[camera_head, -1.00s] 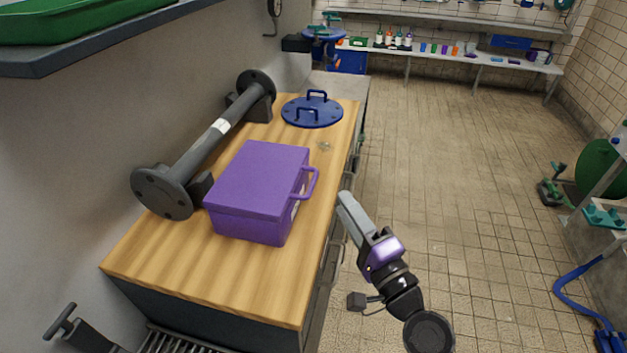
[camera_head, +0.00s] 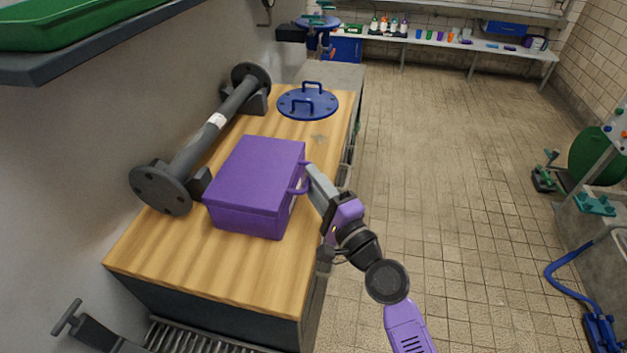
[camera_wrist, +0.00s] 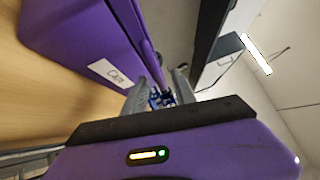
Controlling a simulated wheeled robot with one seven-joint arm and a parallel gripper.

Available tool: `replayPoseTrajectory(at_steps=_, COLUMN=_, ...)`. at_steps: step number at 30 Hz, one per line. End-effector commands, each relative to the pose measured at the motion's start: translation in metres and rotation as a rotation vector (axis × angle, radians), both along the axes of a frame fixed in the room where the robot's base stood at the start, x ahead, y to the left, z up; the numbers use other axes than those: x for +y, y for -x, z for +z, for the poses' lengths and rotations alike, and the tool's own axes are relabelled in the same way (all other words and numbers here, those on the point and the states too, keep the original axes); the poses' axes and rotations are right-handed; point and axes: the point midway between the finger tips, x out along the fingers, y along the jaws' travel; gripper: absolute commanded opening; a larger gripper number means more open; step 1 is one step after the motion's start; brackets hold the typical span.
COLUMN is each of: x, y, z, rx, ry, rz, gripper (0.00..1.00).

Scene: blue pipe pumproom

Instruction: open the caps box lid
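The purple caps box (camera_head: 250,208) stands on the wooden bench top. Its lid (camera_head: 262,160) looks shut, and its handle (camera_head: 298,187) sticks out on the right side. In the wrist view the box (camera_wrist: 85,38) fills the upper left, with a white "Caps" label (camera_wrist: 110,73) on its side. My gripper (camera_head: 312,174) is at the box's right side, right by the handle, partly covering it. In the wrist view the fingers (camera_wrist: 159,88) are apart with a gap between them. Whether they touch the handle is unclear.
A dark flanged pipe (camera_head: 213,122) lies behind the box along the wall. A blue disc cover with handles (camera_head: 307,103) lies farther along the bench (camera_head: 215,270). A shelf with a green tray (camera_head: 80,20) hangs at upper left. The tiled floor to the right is open.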

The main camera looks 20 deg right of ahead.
Motion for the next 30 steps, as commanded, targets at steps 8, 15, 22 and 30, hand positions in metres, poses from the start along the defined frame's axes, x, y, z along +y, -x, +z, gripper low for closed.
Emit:
replayPoseTrajectory(at_steps=8, x=0.0, y=0.0001, z=-0.0002, rx=0.0, ry=0.0, rz=0.0, gripper=0.13)
replayPoseTrajectory(at_steps=15, x=0.0, y=0.0003, z=-0.0003, rx=0.0, ry=0.0, rz=0.0, gripper=0.0)
replayPoseTrajectory(at_steps=22, x=-0.0001, y=0.0003, z=-0.0005, rx=0.0, ry=0.0, rz=0.0, gripper=0.0)
replayPoseTrajectory(at_steps=30, x=-0.0002, y=0.0004, z=-0.0006, rx=0.001, ry=0.0, rz=0.0, gripper=0.0)
